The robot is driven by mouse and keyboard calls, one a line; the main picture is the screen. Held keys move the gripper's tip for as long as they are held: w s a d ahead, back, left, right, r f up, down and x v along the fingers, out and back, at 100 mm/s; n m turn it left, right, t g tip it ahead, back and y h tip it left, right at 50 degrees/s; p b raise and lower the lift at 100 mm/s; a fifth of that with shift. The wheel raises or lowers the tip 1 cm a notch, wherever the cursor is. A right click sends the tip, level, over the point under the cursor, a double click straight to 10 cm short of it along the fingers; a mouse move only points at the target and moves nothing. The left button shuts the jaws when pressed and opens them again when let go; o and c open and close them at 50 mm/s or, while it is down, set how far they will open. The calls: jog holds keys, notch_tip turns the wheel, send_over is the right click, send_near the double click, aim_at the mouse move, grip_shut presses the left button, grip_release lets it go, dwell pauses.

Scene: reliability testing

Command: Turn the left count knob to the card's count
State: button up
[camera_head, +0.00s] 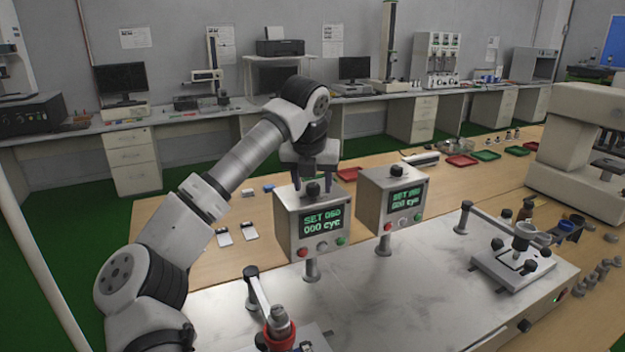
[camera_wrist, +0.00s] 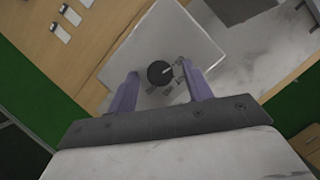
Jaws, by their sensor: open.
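The left counter box (camera_head: 313,218) stands on a post on the metal bench plate, its green screen reading about "SET 060, 000 cyc". Its black count knob (camera_head: 313,189) is on top; it also shows in the wrist view (camera_wrist: 159,75), with a pale mark pointing right and slightly up. My gripper (camera_head: 312,180) points down over this knob. Its purple fingers are open, one on each side of the knob, with gaps visible. Whether the tips are down at knob height is hard to tell. Two small white cards (camera_head: 223,237) lie on the wooden table, their print unreadable.
A second counter box (camera_head: 394,203) with its own top knob (camera_head: 396,170) stands close to the right. A lever arm (camera_head: 262,295) is at front left, and a test fixture (camera_head: 512,262) at right. A large grey press (camera_head: 572,145) stands far right.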

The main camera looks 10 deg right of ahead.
jog(key=c, duration=1)
jog(key=shift+o, duration=0.2)
jog(key=m+p, duration=0.1)
jog(key=m, duration=0.1)
jog(key=m+h, duration=0.1)
jog(key=m, duration=0.1)
jog(key=shift+w+a+r+m+g+h+p, duration=0.2)
jog(key=shift+m+g+h+p, duration=0.1)
jog(key=shift+m+g+p, duration=0.1)
jog(key=m+g+p, duration=0.1)
jog(key=m, duration=0.1)
jog(key=m+g+h+p, duration=0.1)
jog(key=m, duration=0.2)
jog(key=shift+w+p, duration=0.1)
jog(key=shift+p, duration=0.3)
jog(key=m, duration=0.2)
jog(key=m+g, duration=0.1)
jog(key=m, duration=0.1)
jog(key=shift+w+m+g, duration=0.2)
jog(key=shift+m+g, duration=0.1)
jog(key=shift+m, duration=0.1)
jog(key=shift+w+m+g, duration=0.1)
jog(key=shift+m+g, duration=0.4)
jog(key=shift+m, duration=0.8)
jog(key=shift+w+m+g, duration=0.1)
jog(key=shift+m+g, duration=0.4)
jog(key=shift+m, duration=0.8)
jog(key=shift+y, duration=0.3)
